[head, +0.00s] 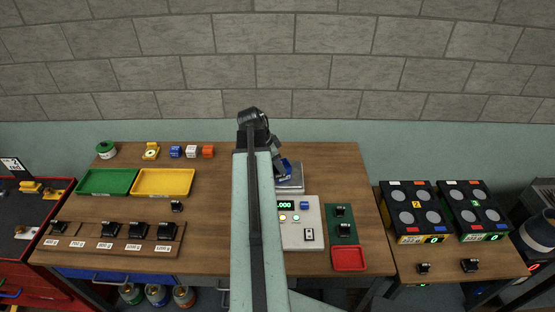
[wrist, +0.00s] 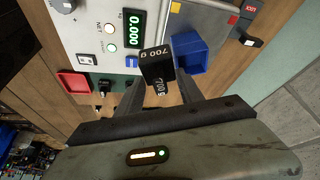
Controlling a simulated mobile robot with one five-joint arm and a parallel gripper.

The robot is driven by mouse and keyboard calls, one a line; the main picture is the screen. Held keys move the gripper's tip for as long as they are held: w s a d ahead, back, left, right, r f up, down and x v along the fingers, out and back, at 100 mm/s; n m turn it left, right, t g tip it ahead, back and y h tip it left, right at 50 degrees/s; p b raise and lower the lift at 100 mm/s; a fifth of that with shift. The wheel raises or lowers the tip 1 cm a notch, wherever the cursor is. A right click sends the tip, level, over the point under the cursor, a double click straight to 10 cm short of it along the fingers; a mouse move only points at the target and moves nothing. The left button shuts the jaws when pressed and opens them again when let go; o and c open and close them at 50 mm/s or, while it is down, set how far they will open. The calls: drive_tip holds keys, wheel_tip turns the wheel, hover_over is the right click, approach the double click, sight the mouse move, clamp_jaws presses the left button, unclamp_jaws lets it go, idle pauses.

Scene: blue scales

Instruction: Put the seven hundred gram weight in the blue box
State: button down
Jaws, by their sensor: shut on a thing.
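The black weight marked 700 g (wrist: 157,68) is between the fingers of my gripper (wrist: 160,88), which is shut on it in the wrist view. The blue box (wrist: 192,50) is open-topped and just right of the weight in that view. The weight looks outside the box; its height above the surface is unclear. In the head view the blue box (head: 285,165) shows just right of my arm at the metal scale plate (head: 292,184). My arm hides the gripper's fingers and the weight there.
The scale console (head: 300,236) shows a green 0.000 in the wrist view. A rack (head: 100,249) of black weights has an empty place above its 700 g label. Green (head: 105,181) and yellow (head: 162,182) trays lie left, a red tray (head: 348,259) lies front right.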

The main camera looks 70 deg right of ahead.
drive_tip(key=d, duration=0.2)
drive_tip(key=w+d, duration=0.1)
drive_tip(key=d, duration=0.4)
drive_tip(key=shift+w+d+f+b, duration=0.25)
drive_tip(key=shift+d+f+b, duration=0.05)
drive_tip(key=f+b, duration=0.4)
drive_tip(key=shift+s+d, duration=0.1)
drive_tip(key=shift+s, duration=0.1)
drive_tip(key=shift+w+r, duration=0.2)
drive_tip(key=shift+w, duration=0.05)
drive_tip(key=shift+f, duration=0.15)
drive_tip(key=c, duration=0.7)
unclamp_jaws()
drive_tip(key=shift+c, duration=0.2)
drive_tip(key=p+v, duration=1.1)
drive_tip(key=v, duration=0.1)
drive_tip(key=shift+r+p, duration=0.25)
drive_tip(key=shift+p, duration=0.1)
